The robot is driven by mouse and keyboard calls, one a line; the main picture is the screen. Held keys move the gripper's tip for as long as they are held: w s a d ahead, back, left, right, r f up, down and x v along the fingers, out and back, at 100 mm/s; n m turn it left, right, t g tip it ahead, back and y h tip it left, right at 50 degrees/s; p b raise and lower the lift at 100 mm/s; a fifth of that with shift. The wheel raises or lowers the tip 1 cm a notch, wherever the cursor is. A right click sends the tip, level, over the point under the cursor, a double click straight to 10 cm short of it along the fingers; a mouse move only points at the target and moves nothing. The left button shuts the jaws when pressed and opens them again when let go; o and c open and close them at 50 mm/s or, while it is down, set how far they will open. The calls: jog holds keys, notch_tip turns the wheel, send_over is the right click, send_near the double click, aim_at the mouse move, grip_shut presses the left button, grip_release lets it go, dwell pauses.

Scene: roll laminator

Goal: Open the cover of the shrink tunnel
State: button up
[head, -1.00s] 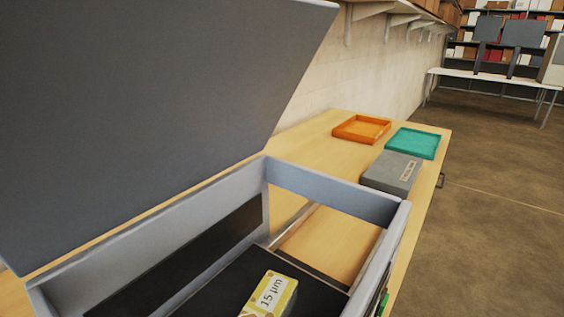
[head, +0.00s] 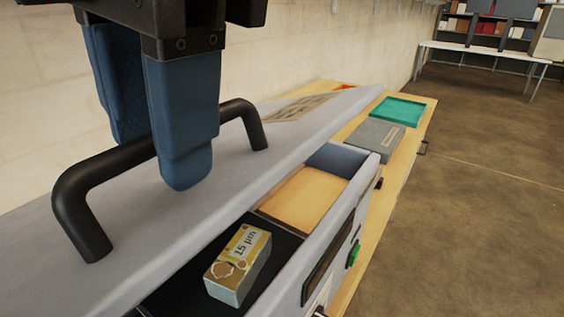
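The shrink tunnel's cover (head: 225,190) is a light grey panel, tilted and partly raised over the tunnel frame (head: 330,225), with a gap at its right edge. A black bar handle (head: 100,175) stands on its top face. My gripper (head: 150,150) has two blue fingers, one on each side of the handle bar, and appears shut on it. The front finger hides part of the bar. A yellow and grey box marked "15 µm" (head: 238,265) sits on the dark bed inside the tunnel.
A grey box (head: 375,139) and a teal tray (head: 398,111) lie on the wooden table (head: 345,295) beyond the tunnel. An orange tray is mostly hidden by the cover. A green button (head: 354,254) is on the tunnel's front. The floor at right is clear.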

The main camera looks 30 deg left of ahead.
aim_at(202, 202)
jog(key=shift+s+d+f, duration=0.1)
jog(key=shift+d+f, duration=0.3)
jog(key=shift+f, duration=0.45)
jog(key=shift+w+d+f, duration=0.1)
jog(key=shift+d+f, duration=0.3)
jog(key=shift+f, duration=0.5)
jog(key=shift+s+d+f, duration=0.1)
jog(key=shift+d+f, duration=0.3)
jog(key=shift+f, duration=0.45)
